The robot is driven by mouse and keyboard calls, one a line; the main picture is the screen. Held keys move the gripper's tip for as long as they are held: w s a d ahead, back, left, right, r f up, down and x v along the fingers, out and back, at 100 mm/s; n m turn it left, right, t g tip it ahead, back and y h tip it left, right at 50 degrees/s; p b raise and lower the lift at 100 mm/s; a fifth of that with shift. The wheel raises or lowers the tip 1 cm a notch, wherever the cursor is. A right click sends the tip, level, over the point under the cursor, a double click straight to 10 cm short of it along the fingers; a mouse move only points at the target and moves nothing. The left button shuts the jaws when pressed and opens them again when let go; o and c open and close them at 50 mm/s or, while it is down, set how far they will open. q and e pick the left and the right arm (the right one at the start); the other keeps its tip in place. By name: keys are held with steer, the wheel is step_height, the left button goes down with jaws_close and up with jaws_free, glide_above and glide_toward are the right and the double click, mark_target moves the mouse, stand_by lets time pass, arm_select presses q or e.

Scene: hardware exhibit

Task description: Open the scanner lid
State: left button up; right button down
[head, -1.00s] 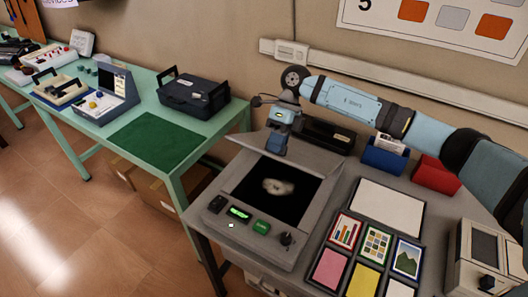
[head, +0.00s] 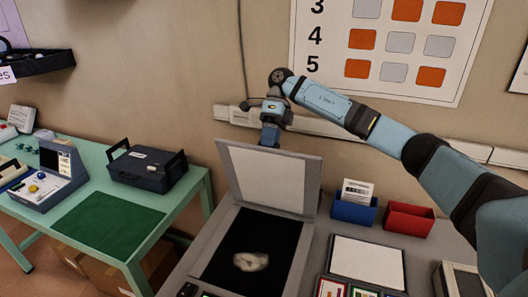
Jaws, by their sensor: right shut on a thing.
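The scanner (head: 215,236) stands on the grey table with its lid (head: 236,176) raised and standing nearly upright at the back. The lid's pale inner panel faces me. The black scanning bed (head: 240,225) is uncovered, with a whitish, irregular object (head: 250,261) on it. My right gripper (head: 270,140) is shut on the lid at its upper edge; the lid hides the fingertips. My left gripper is out of view.
A blue bin (head: 353,211) holding cards and a red bin (head: 408,220) stand right of the lid. A green table (head: 188,203) at left carries a dark case (head: 147,168) and a console. The wall with a trunking strip is close behind the lid.

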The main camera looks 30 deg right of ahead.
steer(key=shift+w+d+f, duration=0.2)
steer(key=shift+d+f, duration=0.25)
steer(key=c, duration=1.2)
jaws_free()
steer(key=shift+w+f, duration=0.1)
steer(key=shift+f, duration=0.05)
steer(key=shift+d, duration=0.15)
steer(key=shift+w, duration=0.1)
